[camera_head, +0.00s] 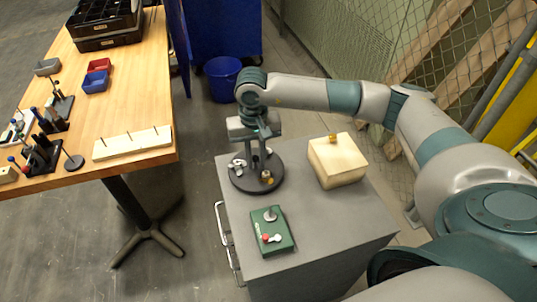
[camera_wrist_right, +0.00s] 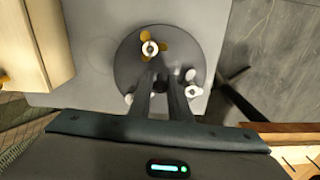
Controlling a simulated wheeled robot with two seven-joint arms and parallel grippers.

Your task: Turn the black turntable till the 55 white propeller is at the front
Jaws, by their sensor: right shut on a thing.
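The black turntable (camera_head: 240,183) lies on the grey cabinet top, and it also shows in the right wrist view (camera_wrist_right: 126,62). A brass propeller (camera_head: 267,176) stands on its front right part in the head view; in the right wrist view this propeller (camera_wrist_right: 150,48) is at the upper rim. A white propeller (camera_head: 238,164) is on its left part. In the right wrist view a white propeller (camera_wrist_right: 193,91) sits right of the fingers, and another pale piece (camera_wrist_right: 129,97) is partly hidden at left. No number is readable. My right gripper (camera_wrist_right: 161,80) is shut on a part of the turntable, between the propellers. My left gripper is out of view.
A green box (camera_head: 271,231) with a red knob and a lever sits at the cabinet's front. A cream block (camera_head: 338,160) with a brass piece on top is to the right. A wooden table (camera_head: 135,95) with tools and bins stands at left.

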